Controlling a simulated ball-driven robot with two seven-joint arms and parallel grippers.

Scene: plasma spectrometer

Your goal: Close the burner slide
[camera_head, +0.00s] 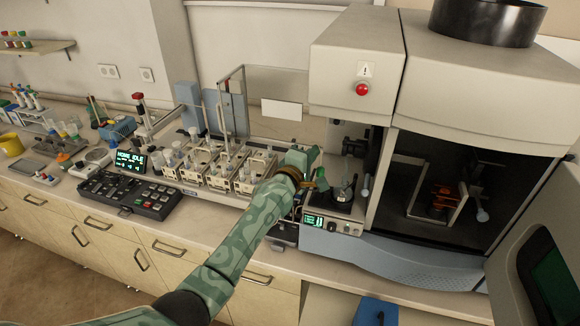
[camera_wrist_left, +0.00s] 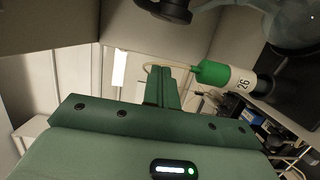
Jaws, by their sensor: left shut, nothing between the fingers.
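The spectrometer (camera_head: 360,40) stands at the right with its dark chamber open. Inside the chamber is a metal bracket with an orange-lit part (camera_head: 440,200), which looks like the burner assembly; I cannot tell for certain which part is the slide. A pale-ended handle (camera_head: 482,214) shows to its right. My left gripper (camera_head: 312,158) is at the small bay left of the chamber, in front of the sampling parts. In the left wrist view its green fingers (camera_wrist_left: 163,88) are together and empty. A green-and-white cylinder marked 26 (camera_wrist_left: 232,80) is right of the fingers. My right gripper is not seen.
The open door (camera_head: 545,250) stands at the lower right. An autosampler with vial racks (camera_head: 235,170) is left of my gripper, close to the arm. A black keypad (camera_head: 125,193) lies further left. A red button (camera_head: 362,89) is on the housing above.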

